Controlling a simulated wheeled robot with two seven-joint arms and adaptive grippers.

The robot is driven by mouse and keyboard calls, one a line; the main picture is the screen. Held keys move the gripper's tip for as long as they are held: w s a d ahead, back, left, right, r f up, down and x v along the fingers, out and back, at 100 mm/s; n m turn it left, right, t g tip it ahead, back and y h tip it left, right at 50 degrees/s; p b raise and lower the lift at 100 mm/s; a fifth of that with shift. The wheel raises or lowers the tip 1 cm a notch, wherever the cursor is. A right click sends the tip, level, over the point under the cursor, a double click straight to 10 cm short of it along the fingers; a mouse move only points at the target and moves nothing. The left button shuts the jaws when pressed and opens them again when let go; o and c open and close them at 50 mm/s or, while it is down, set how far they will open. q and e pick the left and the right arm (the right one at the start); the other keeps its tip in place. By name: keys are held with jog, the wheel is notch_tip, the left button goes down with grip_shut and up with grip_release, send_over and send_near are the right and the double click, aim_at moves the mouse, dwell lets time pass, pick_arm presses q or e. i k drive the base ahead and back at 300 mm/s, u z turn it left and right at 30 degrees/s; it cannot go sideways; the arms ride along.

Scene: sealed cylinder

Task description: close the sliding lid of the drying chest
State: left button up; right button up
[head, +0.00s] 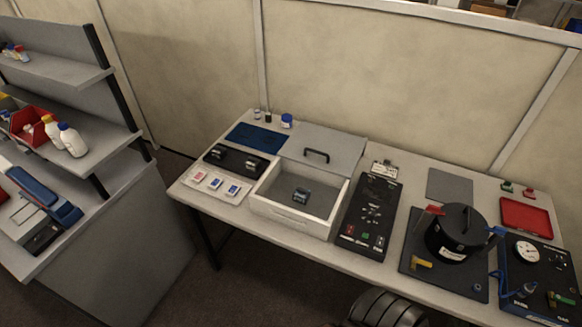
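The drying chest (283,214) is a white open-topped box on the table, left of its middle. Its lid (340,146) is a flat grey panel with a dark bar handle (316,156). The lid lies slid back toward the wall, so the chest's front compartment is open. A small dark object (301,195) sits inside on the grey floor of the chest.
A black control panel (371,214) stands right of the chest. Left of it are a black tray (233,165) and a white card holder (212,187). A black pot (456,236) and a gauge panel (540,270) occupy the table's right side. Shelves stand at far left.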

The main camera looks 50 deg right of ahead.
aim_at(333, 152)
jog(key=z, duration=1.3)
